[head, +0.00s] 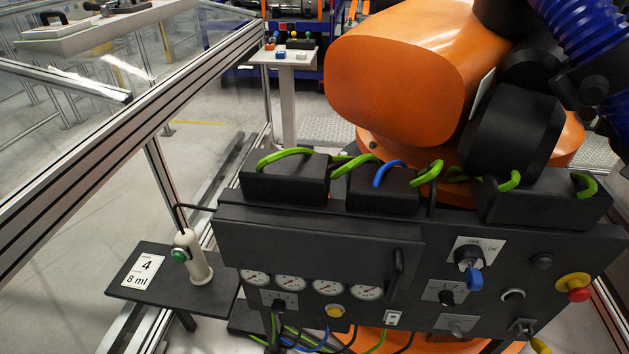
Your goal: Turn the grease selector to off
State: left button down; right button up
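A dark control panel (310,245) fills the lower middle and right of the head view. A rotary switch with a blue tag or handle (474,278) sits on a white plate (467,250) marked OFF and ON. Below and left of it is a small black selector knob (446,297) on a grey plate. Another small black knob (279,303) sits on a plate under the gauges. The plate lettering on these smaller knobs is too small to read, so I cannot tell which one is the grease selector. Neither of my grippers is in view.
Several round gauges (328,288), a yellow button (335,311) and a red-yellow emergency stop (574,287) are on the panel. A cream handle with a green button (194,258) stands on a side shelf (222,290) at left. An orange robot arm (400,75) rises behind.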

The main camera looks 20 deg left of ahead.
aim_at(278, 305)
jog(key=k+j+u, duration=0.15)
jog(key=u, duration=0.8)
